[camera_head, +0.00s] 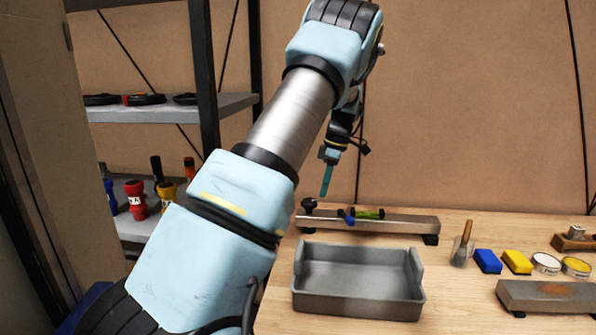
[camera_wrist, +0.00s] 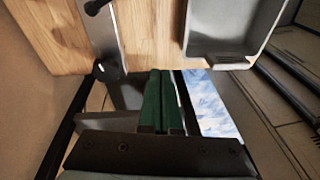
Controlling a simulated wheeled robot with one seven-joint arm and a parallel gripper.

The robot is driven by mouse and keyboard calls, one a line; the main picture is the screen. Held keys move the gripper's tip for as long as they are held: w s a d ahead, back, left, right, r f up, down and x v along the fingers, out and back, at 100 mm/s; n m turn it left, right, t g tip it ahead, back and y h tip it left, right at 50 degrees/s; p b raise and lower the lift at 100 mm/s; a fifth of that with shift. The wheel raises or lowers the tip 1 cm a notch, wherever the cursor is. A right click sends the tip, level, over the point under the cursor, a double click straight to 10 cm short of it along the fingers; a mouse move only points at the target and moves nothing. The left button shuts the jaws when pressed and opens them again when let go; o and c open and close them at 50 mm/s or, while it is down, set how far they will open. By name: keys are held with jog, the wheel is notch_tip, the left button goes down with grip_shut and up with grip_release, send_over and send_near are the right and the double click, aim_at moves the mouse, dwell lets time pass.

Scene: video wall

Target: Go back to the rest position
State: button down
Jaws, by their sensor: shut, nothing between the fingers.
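My gripper (camera_head: 327,180) hangs above the back left part of the wooden table, fingers pointing down, clear of everything below. In the wrist view its green fingers (camera_wrist: 160,103) lie together, shut with nothing between them. My light blue arm crosses the head view from lower left to top centre and hides part of the shelf and wall.
A grey tray (camera_head: 358,306) stands at the table's front left. Behind it is a metal rail (camera_head: 395,222) with small coloured parts. A blue block (camera_head: 487,261), a yellow block (camera_head: 516,262) and round tins (camera_head: 545,263) sit at right. A shelf rack (camera_head: 170,108) stands left.

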jog(key=s+a+r+m+h, duration=0.1)
jog(key=s+a+m+h, duration=0.1)
jog(key=s+a+m, duration=0.75)
jog(key=s+a+m+t, duration=0.1)
jog(key=s+a+m, duration=0.2)
jog(key=s, duration=0.5)
jog(key=s+a+m+t, duration=0.1)
jog(key=s+a+m, duration=0.2)
jog(key=s, duration=0.6)
jog(key=shift+a+f+h, duration=0.3)
jog(key=shift+a, duration=0.8)
jog(key=c, duration=1.6)
grip_release()
jog(key=shift+m, duration=0.25)
